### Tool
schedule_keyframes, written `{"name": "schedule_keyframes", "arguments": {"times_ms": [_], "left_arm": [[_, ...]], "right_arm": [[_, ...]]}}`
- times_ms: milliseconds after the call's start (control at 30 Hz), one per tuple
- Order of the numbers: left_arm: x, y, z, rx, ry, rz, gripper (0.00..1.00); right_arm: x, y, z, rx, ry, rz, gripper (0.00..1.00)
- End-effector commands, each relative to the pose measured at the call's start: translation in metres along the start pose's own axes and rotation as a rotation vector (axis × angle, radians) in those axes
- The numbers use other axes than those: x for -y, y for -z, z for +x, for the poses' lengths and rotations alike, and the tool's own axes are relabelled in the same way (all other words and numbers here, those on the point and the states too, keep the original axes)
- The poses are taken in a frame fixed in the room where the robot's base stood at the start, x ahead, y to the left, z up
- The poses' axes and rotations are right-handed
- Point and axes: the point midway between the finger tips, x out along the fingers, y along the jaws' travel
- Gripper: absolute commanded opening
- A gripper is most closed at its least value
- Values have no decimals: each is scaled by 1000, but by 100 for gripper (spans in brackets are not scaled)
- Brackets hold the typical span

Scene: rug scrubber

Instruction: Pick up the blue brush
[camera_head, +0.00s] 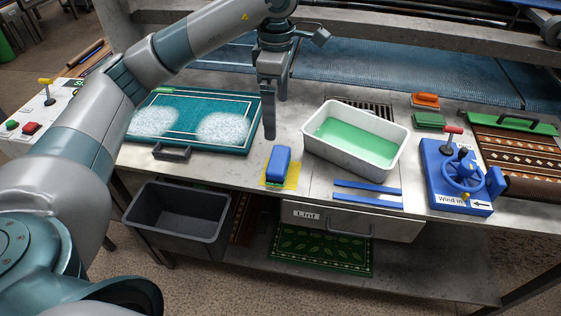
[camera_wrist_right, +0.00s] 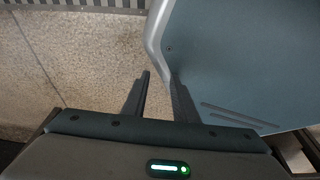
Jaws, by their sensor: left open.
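The blue brush (camera_head: 279,160) lies on a yellow square (camera_head: 292,181) near the front edge of the steel table. My left gripper (camera_head: 275,118) is open and empty. It points down just behind and above the brush, and one finger hangs near the brush's far end. I see no contact between them. My right gripper (camera_wrist_right: 159,76) shows only in the right wrist view; its two fingers are apart with nothing between them, over speckled floor beside a part of my own body.
A teal rug (camera_head: 190,145) with foamy patches lies left of the brush. A white tub (camera_head: 318,149) of green liquid stands to the right, with blue strips (camera_head: 367,202) in front. A blue wheel device (camera_head: 455,205) sits farther right. A dark bin (camera_head: 180,240) stands below.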

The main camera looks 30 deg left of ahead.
Motion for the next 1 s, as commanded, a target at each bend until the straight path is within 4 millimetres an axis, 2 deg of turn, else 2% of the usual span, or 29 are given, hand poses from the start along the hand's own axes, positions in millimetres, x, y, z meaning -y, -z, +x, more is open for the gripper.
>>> {"name": "schedule_keyframes", "arguments": {"times_ms": [467,667,1000], "left_arm": [[1,0,6,0,4,2,100],[1,-1,24,1,6,3,100],[2,-1,64,2,6,2,100]], "right_arm": [[1,-2,-2,3,1,0,26],[1,-11,-5,24,1,1,26],[-3,-46,-13,104,-4,4,26]]}}
